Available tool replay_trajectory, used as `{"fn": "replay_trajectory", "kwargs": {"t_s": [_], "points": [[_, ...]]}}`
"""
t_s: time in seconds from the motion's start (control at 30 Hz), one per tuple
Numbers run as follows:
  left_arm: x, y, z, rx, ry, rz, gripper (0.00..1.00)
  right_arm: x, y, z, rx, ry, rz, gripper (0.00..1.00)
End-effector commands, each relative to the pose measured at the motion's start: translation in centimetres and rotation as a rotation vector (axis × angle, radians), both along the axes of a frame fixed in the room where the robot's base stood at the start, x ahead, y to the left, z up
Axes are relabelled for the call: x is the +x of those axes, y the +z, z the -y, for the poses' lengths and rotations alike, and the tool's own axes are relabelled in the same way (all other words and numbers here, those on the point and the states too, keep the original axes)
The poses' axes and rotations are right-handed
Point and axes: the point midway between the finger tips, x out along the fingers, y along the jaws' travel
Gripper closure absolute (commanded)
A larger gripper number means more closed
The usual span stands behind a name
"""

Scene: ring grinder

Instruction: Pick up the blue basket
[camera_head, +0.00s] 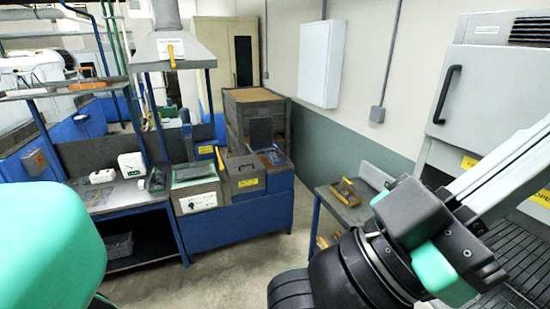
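No blue basket can be made out for certain. A small bluish tray-like thing (273,158) lies on top of the blue workbench in the middle; it is too small to tell if it is a basket. A greyish basket-like thing (119,246) sits on the low shelf under the left bench. My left arm shows only as a teal part at the lower left, and my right arm as black and teal parts at the lower right. Neither gripper's fingers are in view.
A small side table (345,212) with a yellowish tool (346,190) stands right of centre by the wall. A grey machine (475,90) with a black handle stands at the right. White containers (131,165) are on the left bench. The floor (250,255) in the middle is clear.

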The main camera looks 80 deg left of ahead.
Motion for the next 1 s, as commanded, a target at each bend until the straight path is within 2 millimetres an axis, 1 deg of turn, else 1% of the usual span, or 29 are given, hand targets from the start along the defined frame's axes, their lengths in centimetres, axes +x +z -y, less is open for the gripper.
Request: {"fn": "replay_trajectory", "kwargs": {"t_s": [0.3, 0.37, 0.4, 0.63, 1.0], "points": [[0.00, 0.00, 0.00, 0.000, 0.000, 0.000, 1.00, 0.00, 0.00, 0.00, 0.000, 0.000, 0.000, 0.50], [0.00, 0.00, 0.00, 0.000, 0.000, 0.000, 0.91, 0.00, 0.00, 0.00, 0.000, 0.000, 0.000, 0.50], [0.00, 0.00, 0.00, 0.000, 0.000, 0.000, 0.84, 0.00, 0.00, 0.00, 0.000, 0.000, 0.000, 0.50], [0.00, 0.00, 0.00, 0.000, 0.000, 0.000, 0.43, 0.00, 0.00, 0.00, 0.000, 0.000, 0.000, 0.50], [0.00, 0.00, 0.01, 0.000, 0.000, 0.000, 0.43, 0.00, 0.00, 0.00, 0.000, 0.000, 0.000, 0.50]]}}
